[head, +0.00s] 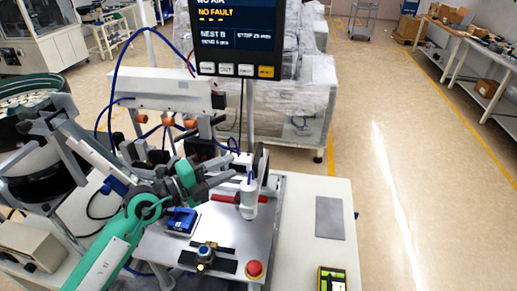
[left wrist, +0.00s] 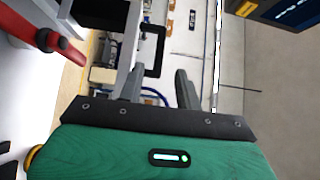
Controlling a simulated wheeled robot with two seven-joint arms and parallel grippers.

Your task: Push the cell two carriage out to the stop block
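My left gripper (head: 222,166) reaches in from the lower left over the plate of the work station. In the left wrist view its two grey fingers (left wrist: 157,80) are apart, with nothing held between them. A red bar (head: 225,197) and a white upright cylinder (head: 250,196) stand just beyond and below the gripper. A red part (left wrist: 45,38) shows at the left of the left wrist view. I cannot tell which part is the cell two carriage or which is the stop block; the gripper and arm hide some of the station. My right gripper is not in view.
A monitor (head: 237,30) hangs above the station. A blue block (head: 181,221), a small knob unit (head: 205,255) and a red button (head: 254,269) are on the plate. A bowl feeder (head: 28,165) stands left.

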